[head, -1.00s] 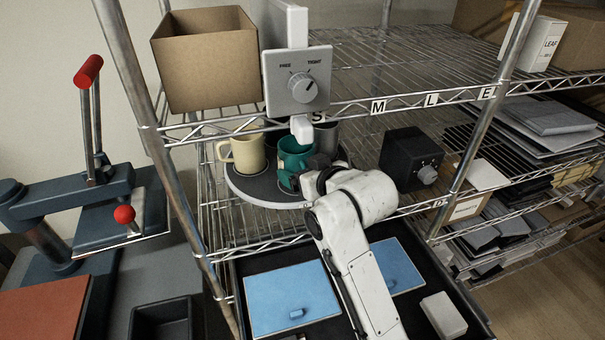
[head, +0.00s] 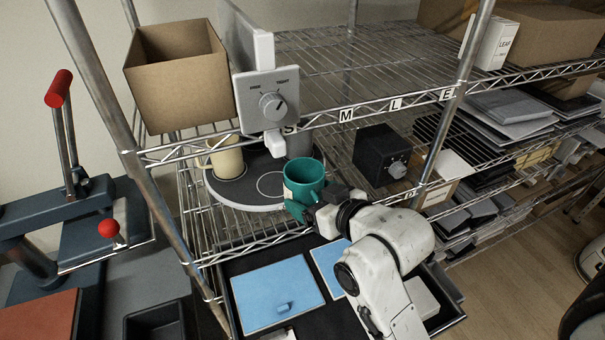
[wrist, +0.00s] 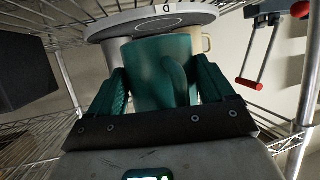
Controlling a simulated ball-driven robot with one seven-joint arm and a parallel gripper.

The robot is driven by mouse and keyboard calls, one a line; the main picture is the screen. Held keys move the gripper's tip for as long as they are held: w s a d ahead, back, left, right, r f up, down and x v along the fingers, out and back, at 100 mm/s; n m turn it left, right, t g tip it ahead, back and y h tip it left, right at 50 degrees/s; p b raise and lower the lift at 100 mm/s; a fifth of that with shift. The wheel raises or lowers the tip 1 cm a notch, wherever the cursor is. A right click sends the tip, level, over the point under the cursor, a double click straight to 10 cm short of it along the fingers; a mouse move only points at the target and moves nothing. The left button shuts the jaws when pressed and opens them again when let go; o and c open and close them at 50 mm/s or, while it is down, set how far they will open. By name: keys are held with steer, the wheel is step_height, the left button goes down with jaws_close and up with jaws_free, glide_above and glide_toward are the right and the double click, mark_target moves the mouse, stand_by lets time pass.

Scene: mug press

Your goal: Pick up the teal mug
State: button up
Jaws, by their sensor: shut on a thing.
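The teal mug (head: 304,179) is in my gripper, in front of the round grey turntable (head: 245,206) on the wire shelf. In the wrist view the mug (wrist: 147,70) sits upright between the two teal fingers, its handle toward the camera. My gripper (head: 312,200) is shut on the mug; in the wrist view the fingers (wrist: 158,88) press on both its sides. The mug's base is partly hidden by the gripper in the head view.
A cream mug (head: 226,158) and a grey mug (head: 299,143) stand on the turntable. A dial box (head: 267,101) hangs above, close to the mugs. A black box (head: 381,156) stands to the right. Below is a tray with blue panels (head: 277,293).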

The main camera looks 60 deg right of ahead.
steer(key=shift+s+a+f+p, duration=0.1)
steer(key=shift+s+a+p, duration=0.2)
steer(key=shift+s, duration=0.65)
steer(key=shift+s+a+p, duration=0.1)
steer(key=shift+s+a, duration=0.3)
steer(key=shift+s, duration=0.5)
steer(key=shift+s+a+f+p, duration=0.1)
steer(key=shift+s+a+p, duration=0.2)
steer(key=shift+s, duration=0.65)
steer(key=shift+s+r, duration=0.1)
steer(key=shift+r, duration=0.1)
